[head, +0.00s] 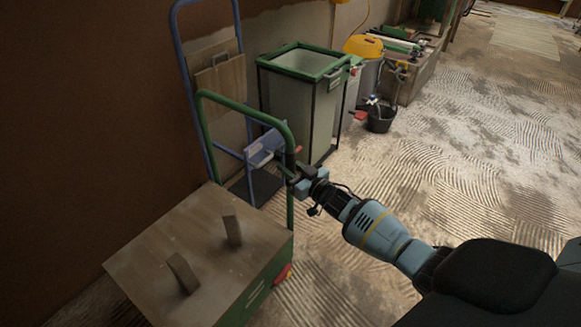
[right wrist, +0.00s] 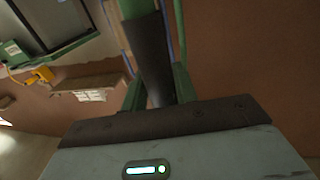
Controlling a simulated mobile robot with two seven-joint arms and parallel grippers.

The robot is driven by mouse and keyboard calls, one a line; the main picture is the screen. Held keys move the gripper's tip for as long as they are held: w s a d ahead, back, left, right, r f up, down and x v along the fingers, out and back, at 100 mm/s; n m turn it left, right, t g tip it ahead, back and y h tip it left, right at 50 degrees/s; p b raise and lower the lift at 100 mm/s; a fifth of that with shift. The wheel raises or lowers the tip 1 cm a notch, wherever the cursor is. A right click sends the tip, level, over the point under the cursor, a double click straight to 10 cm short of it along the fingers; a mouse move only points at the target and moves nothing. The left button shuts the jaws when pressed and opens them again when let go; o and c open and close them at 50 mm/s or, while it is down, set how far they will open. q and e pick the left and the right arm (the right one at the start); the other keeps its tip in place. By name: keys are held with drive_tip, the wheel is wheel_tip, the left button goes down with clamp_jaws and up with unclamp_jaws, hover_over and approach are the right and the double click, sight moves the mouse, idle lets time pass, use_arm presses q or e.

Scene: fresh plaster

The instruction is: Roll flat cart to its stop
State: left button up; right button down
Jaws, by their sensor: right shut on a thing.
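The flat cart (head: 150,245) stands at the lower left in the head view, with a worn wooden deck and a green side. Its green tube handle (head: 243,108) rises from the far edge. My right gripper (head: 294,178) is shut on the right post of this handle, at a dark sleeve. The dark sleeve (right wrist: 153,60) also shows in the right wrist view, between the fingers. Two small wooden blocks (head: 232,231) stand up from the deck. A red part (head: 284,274) shows low on the cart's right side. I cannot make out a stop. My left gripper is not in view.
A blue hand truck (head: 180,70) stands behind the cart by the brown wall. Right of it are a green-rimmed bin (head: 290,100), a black bucket (head: 381,119) and a bench (head: 412,82). The streaked floor (head: 480,150) to the right is mostly clear.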

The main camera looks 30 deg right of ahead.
drive_tip(key=shift+d, duration=0.3)
drive_tip(key=c, duration=1.2)
unclamp_jaws()
drive_tip(key=shift+w, duration=0.1)
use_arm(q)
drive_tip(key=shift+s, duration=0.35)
use_arm(e)
drive_tip(key=shift+o, duration=0.3)
use_arm(q)
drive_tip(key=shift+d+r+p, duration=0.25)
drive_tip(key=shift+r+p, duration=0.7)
drive_tip(key=shift+p, duration=0.2)
use_arm(e)
drive_tip(key=s+d, duration=0.1)
drive_tip(key=s, duration=0.6)
drive_tip(key=shift+s, duration=0.35)
drive_tip(key=shift+d, duration=0.1)
